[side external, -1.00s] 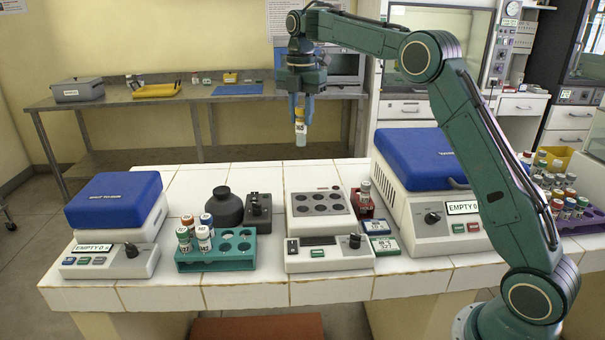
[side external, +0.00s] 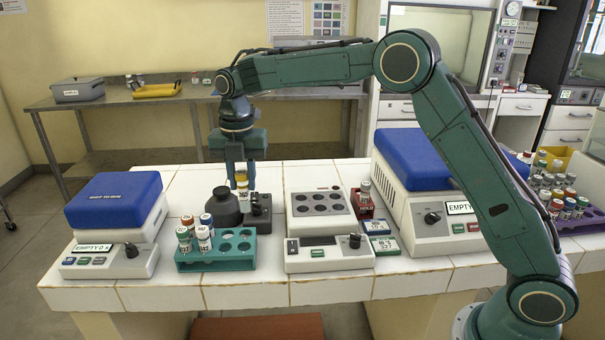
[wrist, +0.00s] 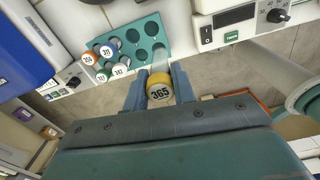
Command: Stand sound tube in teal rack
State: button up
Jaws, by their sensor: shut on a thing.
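My gripper (side external: 240,177) is shut on a yellow-capped tube (side external: 242,188). In the wrist view the cap (wrist: 160,90) reads 365 and sits between the two fingers (wrist: 160,92). The tube hangs upright above the bench, in line with the dark device behind the rack; its lower end is hard to make out. The teal rack (side external: 230,266) stands at the front of the bench, below the gripper. Several tubes (side external: 204,238) with white, orange and blue caps stand in its left part. Its right holes look empty, also in the wrist view (wrist: 166,38).
A round dark bottle (side external: 222,208) and a small dark device (side external: 258,212) stand just behind the rack. A blue-lidded machine (side external: 115,200) is left. A grey block with wells (side external: 318,188) is right. A red rack (side external: 364,208) and a larger blue-lidded machine (side external: 425,190) stand farther right.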

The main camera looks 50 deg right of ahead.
aim_at(242, 230)
jog(key=shift+s+a+f+n, duration=0.15)
jog(key=shift+a+f, duration=0.15)
jog(key=shift+a, duration=0.25)
jog(key=shift+s+a+f+n, duration=0.15)
jog(key=shift+a+f, duration=0.1)
jog(key=shift+a, duration=0.25)
jog(key=shift+f, duration=0.1)
jog(key=shift+f, duration=2.8)
jog(key=shift+f, duration=0.45)
jog(key=shift+f, duration=0.7)
jog(key=shift+f, duration=0.3)
jog(key=shift+f, duration=1.25)
jog(key=shift+f, duration=0.15)
